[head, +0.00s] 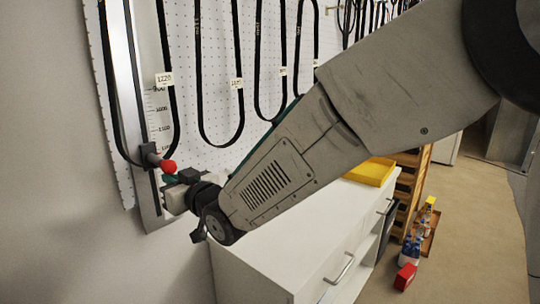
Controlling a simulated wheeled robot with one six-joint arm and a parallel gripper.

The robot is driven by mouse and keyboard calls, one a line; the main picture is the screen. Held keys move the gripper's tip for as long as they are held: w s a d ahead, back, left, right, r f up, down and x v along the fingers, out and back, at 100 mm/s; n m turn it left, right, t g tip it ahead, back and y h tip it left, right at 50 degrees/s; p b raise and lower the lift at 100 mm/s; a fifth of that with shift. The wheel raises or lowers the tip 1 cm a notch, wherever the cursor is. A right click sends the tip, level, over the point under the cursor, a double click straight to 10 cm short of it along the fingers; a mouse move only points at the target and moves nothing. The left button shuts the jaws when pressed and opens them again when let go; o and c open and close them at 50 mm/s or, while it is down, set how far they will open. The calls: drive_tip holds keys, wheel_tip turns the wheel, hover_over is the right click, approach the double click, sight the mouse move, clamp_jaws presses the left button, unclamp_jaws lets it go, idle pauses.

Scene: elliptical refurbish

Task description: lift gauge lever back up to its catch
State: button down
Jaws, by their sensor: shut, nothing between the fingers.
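The gauge (138,110) is a tall metal rail with a printed scale, mounted upright on the wall panel at the left. Its dark slider block (149,155) sits near the low end of the scale. A short lever with a red knob (168,167) sticks out of the block to the right. My gripper (170,190) is just below the red knob, close to the rail, and shut with nothing held. Whether it touches the lever from below cannot be told. The fingertips are small and partly hidden. The catch cannot be made out.
Black belts (215,140) with size tags hang on the white pegboard (180,60) right of the gauge. A white cabinet (270,255) stands below my arm, with a yellow tray (371,171) on it. A red box (405,277) and bottles (411,246) stand on the floor at right.

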drive_tip(key=f+v, duration=0.1)
drive_tip(key=v, duration=0.6)
drive_tip(key=shift+f, duration=0.1)
drive_tip(key=s+d+f+m+g+h, duration=0.2)
drive_tip(key=s+d+f+g+h, duration=0.25)
drive_tip(key=d, duration=0.65)
drive_tip(key=s+d+f+m+g+h, duration=0.15)
drive_tip(key=s+d+f+h, duration=0.4)
drive_tip(key=d, duration=0.55)
drive_tip(key=s+d+r+m+g+h, duration=0.2)
drive_tip(key=s+d+r+m, duration=0.1)
drive_tip(key=s+d, duration=0.4)
drive_tip(key=s+d+r+m+g+h, duration=0.1)
drive_tip(key=s+d, duration=0.6)
drive_tip(key=d, duration=0.7)
wheel_tip(320, 180, up, 2)
drive_tip(key=shift+s+r+m+g+h, duration=0.2)
drive_tip(key=shift+s+m+g+h, duration=0.3)
drive_tip(key=shift+m, duration=0.75)
